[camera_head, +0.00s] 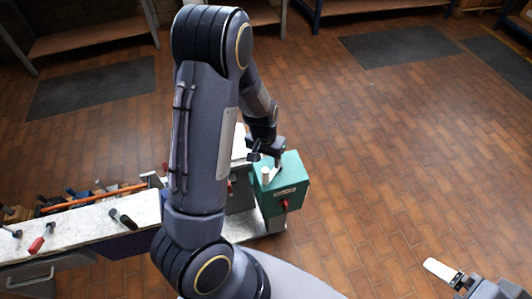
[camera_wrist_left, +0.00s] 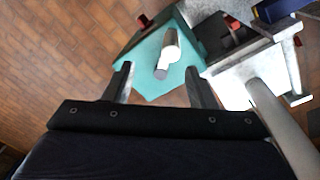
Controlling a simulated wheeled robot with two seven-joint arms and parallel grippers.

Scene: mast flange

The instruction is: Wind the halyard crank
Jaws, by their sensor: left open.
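A teal box (camera_head: 289,190) stands at the right end of the workbench, with a small label and a red part on its front. A white crank handle (camera_head: 266,174) stands up from its top. My left gripper (camera_head: 267,160) is just above and behind the handle. In the left wrist view the open fingers (camera_wrist_left: 158,78) point toward the teal box (camera_wrist_left: 138,62), and the white handle (camera_wrist_left: 170,46) appears between and beyond them, with nothing visibly clamped. My right gripper (camera_head: 446,272) shows only partly at the lower right; its jaw state is unclear.
The pale workbench (camera_head: 85,235) runs left from the box and holds several hand tools, including a red-handled one (camera_head: 37,244). My left arm hides part of the bench. Open tiled floor lies right of the box; dark mats (camera_head: 395,47) lie farther back.

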